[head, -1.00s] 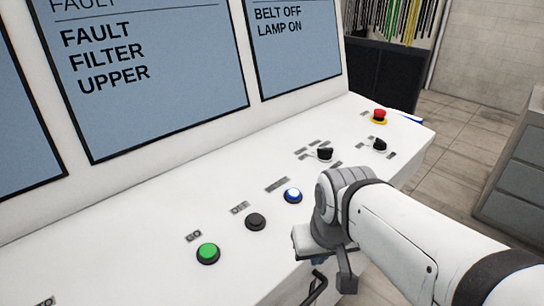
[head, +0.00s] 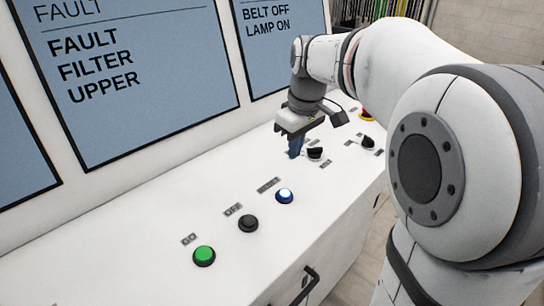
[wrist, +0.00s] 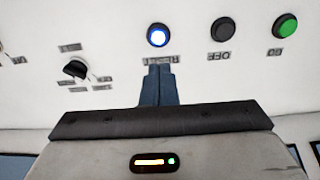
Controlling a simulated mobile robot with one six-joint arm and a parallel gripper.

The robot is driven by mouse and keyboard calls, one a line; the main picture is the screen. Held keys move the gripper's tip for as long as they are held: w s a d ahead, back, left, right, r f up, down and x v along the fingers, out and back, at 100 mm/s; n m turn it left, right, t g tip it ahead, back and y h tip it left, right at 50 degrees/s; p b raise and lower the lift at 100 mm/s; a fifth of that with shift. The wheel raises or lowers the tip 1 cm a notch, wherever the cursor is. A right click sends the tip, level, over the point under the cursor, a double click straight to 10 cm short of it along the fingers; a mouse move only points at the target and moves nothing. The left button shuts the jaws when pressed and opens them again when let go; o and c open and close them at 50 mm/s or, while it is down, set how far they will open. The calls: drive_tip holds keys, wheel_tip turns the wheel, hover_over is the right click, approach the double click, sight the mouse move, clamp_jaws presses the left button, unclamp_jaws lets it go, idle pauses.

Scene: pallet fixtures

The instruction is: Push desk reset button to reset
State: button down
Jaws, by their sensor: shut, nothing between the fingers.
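The reset button (head: 284,196) is a lit blue-white push button in a dark ring on the white desk (head: 150,262). In the wrist view the button (wrist: 158,36) lies just beyond the fingertips, over a label that reads RESET upside down. My gripper (head: 296,150) points down over the desk, behind the button and near a black knob. Its blue fingers are together and empty, and in the wrist view the gripper (wrist: 158,70) covers part of the label. The fingers look apart from the button.
A black OFF button (head: 248,223) and a green GO button (head: 204,256) sit in line to the left. Upright screens (head: 150,80) stand behind the desk.

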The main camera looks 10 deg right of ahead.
sight(285, 193)
drive_tip(key=shift+w+r, duration=0.15)
drive_tip(key=shift+w, duration=0.15)
drive_tip(key=f+p, duration=0.1)
drive_tip(key=f, duration=0.3)
drive_tip(key=w+f+p, duration=0.1)
drive_tip(key=f, duration=0.4)
drive_tip(key=a+f, duration=0.1)
drive_tip(key=f, duration=0.3)
drive_tip(key=shift+w+f+p, duration=0.4)
drive_tip(key=shift+f, duration=0.1)
